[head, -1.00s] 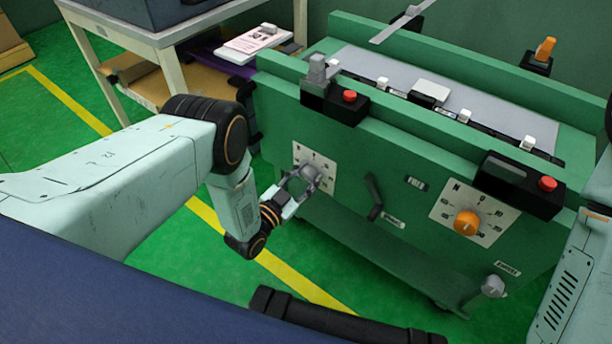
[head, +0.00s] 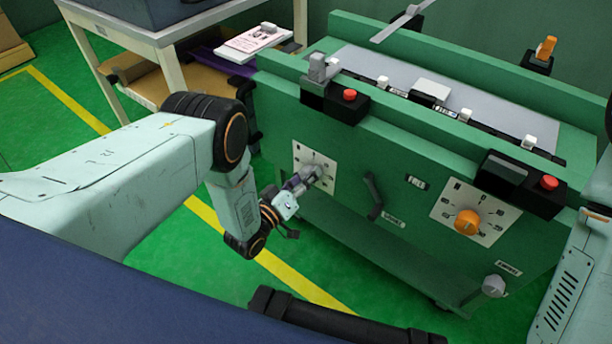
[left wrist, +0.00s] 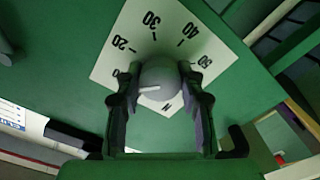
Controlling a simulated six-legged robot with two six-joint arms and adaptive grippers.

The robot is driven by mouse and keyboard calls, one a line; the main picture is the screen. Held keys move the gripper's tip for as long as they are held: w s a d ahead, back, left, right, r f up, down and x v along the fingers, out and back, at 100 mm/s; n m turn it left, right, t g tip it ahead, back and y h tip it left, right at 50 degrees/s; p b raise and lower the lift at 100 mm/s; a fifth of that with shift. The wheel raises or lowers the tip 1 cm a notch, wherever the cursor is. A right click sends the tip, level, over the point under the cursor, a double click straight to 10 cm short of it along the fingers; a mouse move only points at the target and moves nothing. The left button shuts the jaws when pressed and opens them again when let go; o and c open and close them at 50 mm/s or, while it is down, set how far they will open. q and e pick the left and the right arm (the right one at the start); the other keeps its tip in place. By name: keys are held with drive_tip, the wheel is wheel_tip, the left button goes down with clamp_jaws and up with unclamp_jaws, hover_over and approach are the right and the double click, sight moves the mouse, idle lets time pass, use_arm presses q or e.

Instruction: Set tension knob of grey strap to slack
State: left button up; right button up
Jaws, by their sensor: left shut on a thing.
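The grey round knob (left wrist: 160,76) sits on a white dial plate (left wrist: 142,28) marked with numbers such as 20, 30, 40 and 50. The plate (head: 301,151) is on the left part of the green machine's front. My left gripper (left wrist: 157,88) is shut on the knob, one finger on each side. A white pointer line on the knob points left in the left wrist view, near the low-number end. In the head view the gripper (head: 312,174) largely hides the knob. My right gripper is not in view.
An orange knob (head: 467,222) sits on a second dial at the right. A dark lever (head: 373,196) is between the dials. Red buttons (head: 349,95) and a grey clamp (head: 317,68) are above. A table (head: 174,66) stands at the back left.

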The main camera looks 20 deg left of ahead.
use_arm(q)
drive_tip(key=n, duration=0.4)
drive_tip(key=shift+w+r+n, duration=0.1)
drive_tip(key=shift+n, duration=0.2)
drive_tip(key=shift+n+b, duration=0.3)
drive_tip(key=shift+n, duration=1.7)
drive_tip(key=o, duration=1.2)
drive_tip(key=v, duration=1.2)
